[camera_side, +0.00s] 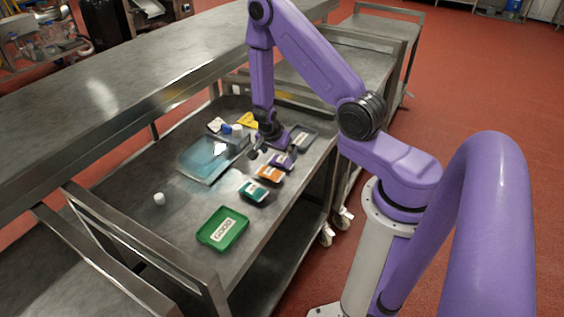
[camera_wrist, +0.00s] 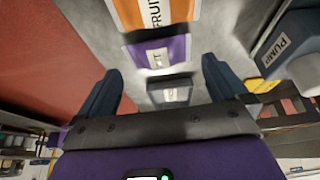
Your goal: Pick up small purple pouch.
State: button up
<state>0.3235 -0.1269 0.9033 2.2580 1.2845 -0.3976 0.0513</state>
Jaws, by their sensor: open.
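The small purple pouch (camera_side: 283,161) has a white label and lies flat on the metal table, in a row of pouches. In the wrist view the purple pouch (camera_wrist: 174,47) shows between and just past my fingertips. My gripper (camera_wrist: 160,65) is open with nothing held, its two dark fingers spread wide. In the side view my gripper (camera_side: 268,153) is low over the table, close by the purple pouch and partly covering the area around it. I cannot tell the exact height of the fingertips above the table.
An orange pouch (camera_side: 269,174) and a teal pouch (camera_side: 253,191) lie nearer the camera, a grey one (camera_side: 303,138) beyond. A green labelled tray (camera_side: 223,229) is at the front. A clear bluish tray (camera_side: 206,157) lies left. A box marked PUMP (camera_wrist: 284,45) stands right in the wrist view.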

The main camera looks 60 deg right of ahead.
aim_at(281, 159)
jog(key=shift+x, duration=2.3)
jog(key=shift+s, duration=0.1)
jog(key=c, duration=0.8)
notch_tip(281, 159, up, 18)
jog(key=shift+r, duration=0.1)
jog(key=shift+f, duration=8.55)
